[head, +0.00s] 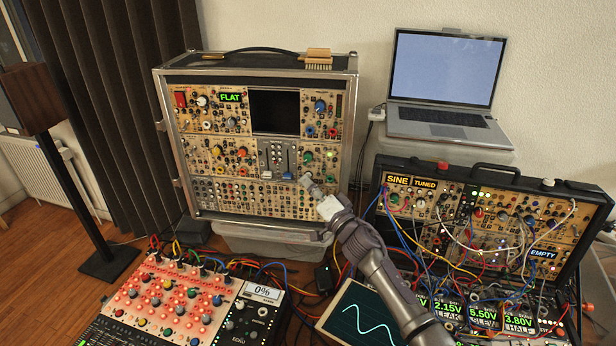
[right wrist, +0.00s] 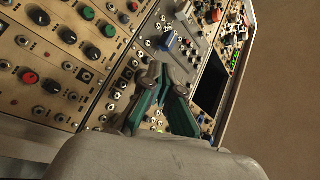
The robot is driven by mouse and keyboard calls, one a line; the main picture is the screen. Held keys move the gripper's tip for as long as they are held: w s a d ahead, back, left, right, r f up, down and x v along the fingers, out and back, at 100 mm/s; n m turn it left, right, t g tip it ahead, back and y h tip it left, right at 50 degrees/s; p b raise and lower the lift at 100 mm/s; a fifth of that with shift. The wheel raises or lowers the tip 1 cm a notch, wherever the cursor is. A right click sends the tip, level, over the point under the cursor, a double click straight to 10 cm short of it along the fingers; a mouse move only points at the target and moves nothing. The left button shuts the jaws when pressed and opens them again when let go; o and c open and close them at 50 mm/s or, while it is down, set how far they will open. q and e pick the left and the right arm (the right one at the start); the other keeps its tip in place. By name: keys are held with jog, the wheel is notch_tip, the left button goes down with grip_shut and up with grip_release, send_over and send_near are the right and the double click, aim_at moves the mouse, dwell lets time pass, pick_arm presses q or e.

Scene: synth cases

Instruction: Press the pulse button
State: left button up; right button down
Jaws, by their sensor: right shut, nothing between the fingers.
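My right gripper (head: 306,181) reaches up from the lower right to the tall synth case (head: 350,190). Its fingers are shut and empty, and the tips are close in front of the lower middle panels; I cannot tell if they touch. In the right wrist view, the fingers (right wrist: 160,80) point at a panel with jacks, knobs and a blue slider cap (right wrist: 168,42). No label reading pulse is legible in either view, so I cannot tell which control is the pulse button. The fingers hide part of the panel. My left gripper is not in view.
A second case (head: 485,167) with many patch cables stands at the right, below a laptop (head: 440,83). A red-lit mixer (head: 165,300) and a wave screen (head: 362,315) are at the front. A brush (head: 318,58) lies on the tall case. Loose cables run between the devices.

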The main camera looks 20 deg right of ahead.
jog(key=shift+w+d, duration=0.15)
jog(key=shift+w, duration=0.1)
dwell(0.4)
jog(key=shift+s+r+p, duration=0.1)
jog(key=shift+s+p, duration=0.1)
jog(key=shift+p, duration=0.2)
jog(key=shift+s+a, duration=0.2)
jog(key=shift+s, duration=0.05)
jog(key=s+a+p, duration=0.2)
jog(key=s+p, duration=0.1)
jog(key=s, duration=0.2)
jog(key=shift+s+a+p, duration=0.2)
jog(key=shift+a+p, duration=0.15)
jog(key=shift+p, duration=0.05)
